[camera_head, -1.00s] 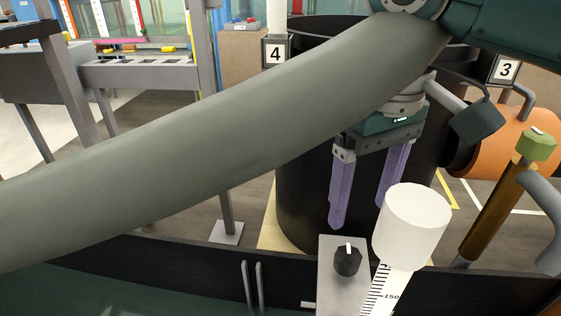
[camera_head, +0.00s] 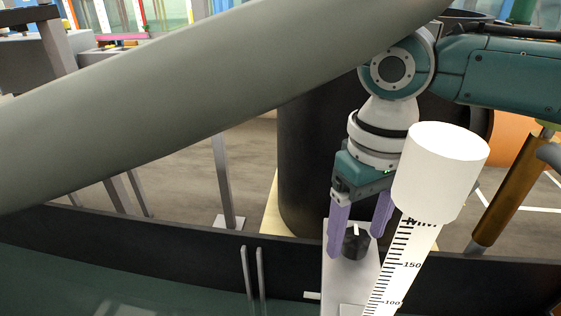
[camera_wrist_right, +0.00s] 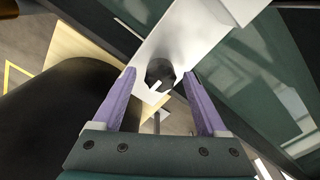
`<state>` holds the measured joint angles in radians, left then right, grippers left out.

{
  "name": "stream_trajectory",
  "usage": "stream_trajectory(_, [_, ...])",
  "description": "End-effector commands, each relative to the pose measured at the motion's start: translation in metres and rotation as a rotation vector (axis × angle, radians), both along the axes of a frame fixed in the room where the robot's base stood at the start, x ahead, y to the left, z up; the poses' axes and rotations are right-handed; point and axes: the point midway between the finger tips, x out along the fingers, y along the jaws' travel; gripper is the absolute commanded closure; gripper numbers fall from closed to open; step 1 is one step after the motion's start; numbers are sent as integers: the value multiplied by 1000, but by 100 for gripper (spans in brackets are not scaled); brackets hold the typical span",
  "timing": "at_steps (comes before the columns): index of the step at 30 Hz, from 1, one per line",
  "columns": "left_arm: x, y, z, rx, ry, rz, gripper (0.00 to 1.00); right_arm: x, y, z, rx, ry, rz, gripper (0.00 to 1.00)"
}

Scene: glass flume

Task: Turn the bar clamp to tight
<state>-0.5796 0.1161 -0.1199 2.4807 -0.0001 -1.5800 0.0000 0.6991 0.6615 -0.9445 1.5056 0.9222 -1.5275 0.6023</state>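A black knob (camera_head: 355,243) with a white pointer bar sits on an upright pale metal plate (camera_head: 338,285); it looks like the bar clamp's knob. In the head view its pointer stands nearly upright. My right gripper (camera_head: 358,244) is open, with its purple fingers on both sides of the knob. The right wrist view shows the knob (camera_wrist_right: 160,72) between the fingertips (camera_wrist_right: 160,75), with gaps that look open on each side. I cannot tell whether either finger touches it. The knob's right side is partly hidden in the head view. My left gripper is not in view.
A white-capped gauge with a scale (camera_head: 440,175) stands close in front and right of the gripper. A thick grey-green tube (camera_head: 150,105) crosses the upper left. A black tank (camera_head: 300,160) stands behind. A dark flume rail (camera_head: 140,238) runs along below.

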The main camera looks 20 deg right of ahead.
Motion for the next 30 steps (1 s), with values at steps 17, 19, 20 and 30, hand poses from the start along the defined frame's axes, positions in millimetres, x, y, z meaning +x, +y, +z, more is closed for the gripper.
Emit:
stream_trajectory(17, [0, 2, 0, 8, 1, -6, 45, 0, 0, 0, 0, 0, 0, 91])
stream_trajectory(19, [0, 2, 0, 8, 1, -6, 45, 0, 0, 0, 0, 0, 0, 99])
stream_trajectory(20, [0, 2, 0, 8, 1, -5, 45, 0, 0, 0, 0, 0, 0, 100])
stream_trajectory(30, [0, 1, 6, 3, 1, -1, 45, 0, 0, 2, -1, 1, 32, 100])
